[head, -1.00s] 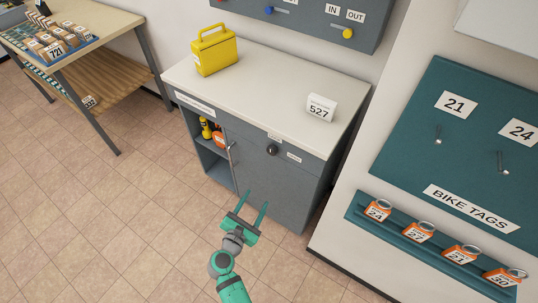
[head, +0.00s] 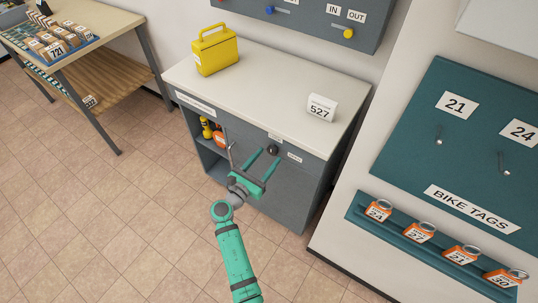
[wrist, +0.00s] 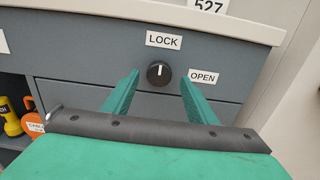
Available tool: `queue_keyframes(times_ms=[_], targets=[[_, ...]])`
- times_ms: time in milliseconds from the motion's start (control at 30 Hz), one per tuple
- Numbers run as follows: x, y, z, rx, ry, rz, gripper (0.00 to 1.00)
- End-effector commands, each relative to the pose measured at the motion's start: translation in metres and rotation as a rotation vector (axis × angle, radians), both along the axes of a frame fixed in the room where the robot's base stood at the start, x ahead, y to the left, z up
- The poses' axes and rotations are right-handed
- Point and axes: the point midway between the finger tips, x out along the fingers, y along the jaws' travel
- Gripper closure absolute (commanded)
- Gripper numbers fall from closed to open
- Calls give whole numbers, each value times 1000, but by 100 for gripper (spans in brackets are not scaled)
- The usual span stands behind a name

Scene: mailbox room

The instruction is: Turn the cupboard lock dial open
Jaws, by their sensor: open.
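The lock dial (head: 272,150) is a round black knob on the front of the grey cupboard (head: 277,205). In the wrist view the dial (wrist: 159,73) has a white pointer mark aimed up at the LOCK label (wrist: 164,40). The OPEN label (wrist: 203,77) is to its right. My gripper (head: 264,150) is open and empty in front of the cupboard. In the wrist view its two green fingers (wrist: 155,88) stand on either side below the dial, apart from it.
The cupboard's left part is an open shelf with a yellow item and an orange item (wrist: 34,122). A vertical handle (head: 231,150) is left of the dial. A yellow box (head: 215,52) and a 527 card (head: 321,107) stand on top.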

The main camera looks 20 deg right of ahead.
Motion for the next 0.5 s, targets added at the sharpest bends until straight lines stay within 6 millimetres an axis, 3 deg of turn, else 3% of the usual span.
queue_keyframes(times_ms=[200, 500], targets=[[14, -14, 0, 1, -1, 3, 48], [16, -16, 0, 0, 0, 6, 48]])
